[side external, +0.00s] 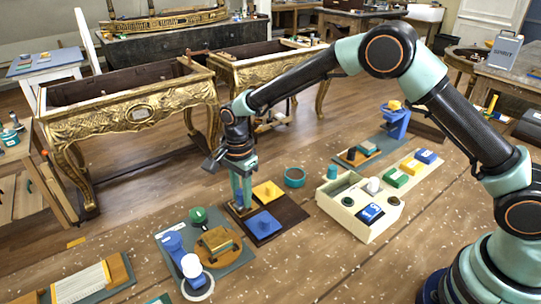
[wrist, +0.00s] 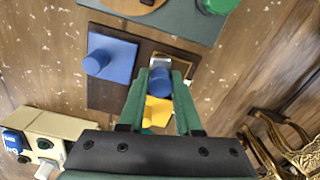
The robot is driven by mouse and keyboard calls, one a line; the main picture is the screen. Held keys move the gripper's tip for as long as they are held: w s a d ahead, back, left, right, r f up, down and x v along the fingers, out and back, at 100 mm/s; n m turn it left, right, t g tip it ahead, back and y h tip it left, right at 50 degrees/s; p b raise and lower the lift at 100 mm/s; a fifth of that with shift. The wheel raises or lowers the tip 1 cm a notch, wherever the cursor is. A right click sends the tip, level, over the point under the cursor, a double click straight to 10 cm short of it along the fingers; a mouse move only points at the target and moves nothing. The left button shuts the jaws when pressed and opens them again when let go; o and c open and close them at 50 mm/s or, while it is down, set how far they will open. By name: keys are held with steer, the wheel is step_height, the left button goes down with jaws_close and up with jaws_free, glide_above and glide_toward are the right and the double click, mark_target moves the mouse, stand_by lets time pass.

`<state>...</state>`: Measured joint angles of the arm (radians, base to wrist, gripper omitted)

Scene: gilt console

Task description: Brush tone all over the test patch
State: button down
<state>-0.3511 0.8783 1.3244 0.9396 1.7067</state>
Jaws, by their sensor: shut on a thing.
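My gripper (side external: 241,180) points down over a dark brown board (side external: 287,216) and is shut on a blue cylindrical tool (wrist: 160,79), seemingly the brush. The tool stands between the green fingers (wrist: 160,100) in the wrist view. A small gilt-edged patch (wrist: 187,67), seemingly the test patch, lies on the board right by the tool and is partly covered. A yellow square with a knob (side external: 268,191) and a blue square with a knob (side external: 263,223) lie beside it on the board.
A cream box (side external: 340,217) with a blue block stands right of the board, a teal ring (side external: 295,177) behind it. A grey mat (side external: 228,262) with a round wooden disc, green knob and blue-white pieces lies in front. Gilt consoles (side external: 130,112) stand behind.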

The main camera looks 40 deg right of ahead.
steer(key=shift+w, duration=2.35)
steer(key=shift+s, duration=3.05)
steer(key=shift+s+d, duration=0.15)
steer(key=shift+d, duration=0.55)
steer(key=shift+w+a, duration=0.1)
steer(key=shift+w, duration=3.1)
steer(key=shift+d, duration=0.5)
steer(key=shift+s+d, duration=0.15)
steer(key=shift+s, duration=3.1)
step_height(320, 180, up, 8)
steer(key=shift+f, duration=0.15)
